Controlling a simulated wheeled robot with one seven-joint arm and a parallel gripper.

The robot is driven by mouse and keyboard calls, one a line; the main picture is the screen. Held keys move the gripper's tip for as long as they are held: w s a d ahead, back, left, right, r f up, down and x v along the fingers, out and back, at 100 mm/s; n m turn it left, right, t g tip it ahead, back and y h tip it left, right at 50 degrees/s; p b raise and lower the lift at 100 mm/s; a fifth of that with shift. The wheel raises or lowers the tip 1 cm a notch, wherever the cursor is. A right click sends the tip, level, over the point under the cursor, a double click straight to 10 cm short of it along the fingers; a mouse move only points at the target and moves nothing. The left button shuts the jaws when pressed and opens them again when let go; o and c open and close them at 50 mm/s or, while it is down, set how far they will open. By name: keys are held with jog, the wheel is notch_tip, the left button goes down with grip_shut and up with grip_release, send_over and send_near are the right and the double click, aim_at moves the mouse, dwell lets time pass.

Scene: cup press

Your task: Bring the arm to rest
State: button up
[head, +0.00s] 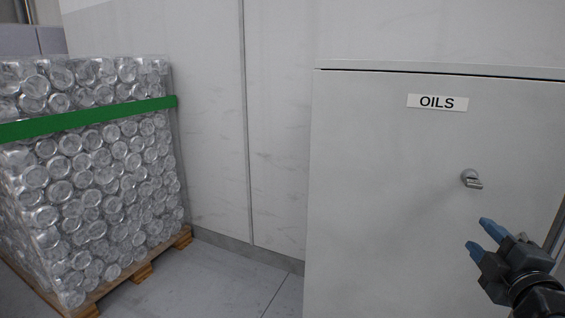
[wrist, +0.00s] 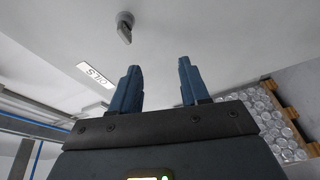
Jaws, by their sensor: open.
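My gripper (head: 482,238) is at the lower right of the head view, in front of the grey cabinet. Its two blue fingers are apart with nothing between them. In the wrist view, the fingers of my gripper (wrist: 158,82) point toward the cabinet front. The cabinet's handle (head: 471,179) is above and slightly left of the fingertips in the head view. The handle (wrist: 125,27) is beyond the fingertips in the wrist view, and I see no contact with it.
The grey cabinet (head: 400,220) bears an OILS label (head: 437,102) and its door looks closed. A wrapped stack of cans (head: 95,200) with a green band stands on a wooden pallet (head: 140,272) at left. Bare floor (head: 225,280) lies between them, before a pale wall (head: 200,120).

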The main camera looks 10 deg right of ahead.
jog(key=s+a+f+m+g+y+p, duration=0.1)
jog(key=s+a+f+m, duration=0.35)
jog(key=s+a, duration=0.35)
jog(key=s+a+f+m+y+p, duration=0.1)
jog(key=s+a+f+m, duration=0.2)
jog(key=s+a+f, duration=0.55)
jog(key=s+a+r+m+y+p, duration=0.1)
jog(key=s+r, duration=0.3)
jog(key=s, duration=0.7)
jog(key=s+a+r+m+g+y+p, duration=0.1)
jog(key=s+a+r+m+y, duration=0.1)
jog(key=s, duration=0.9)
jog(key=shift+a+r+m, duration=0.8)
jog(key=shift+r+m, duration=0.05)
jog(key=shift+r, duration=0.05)
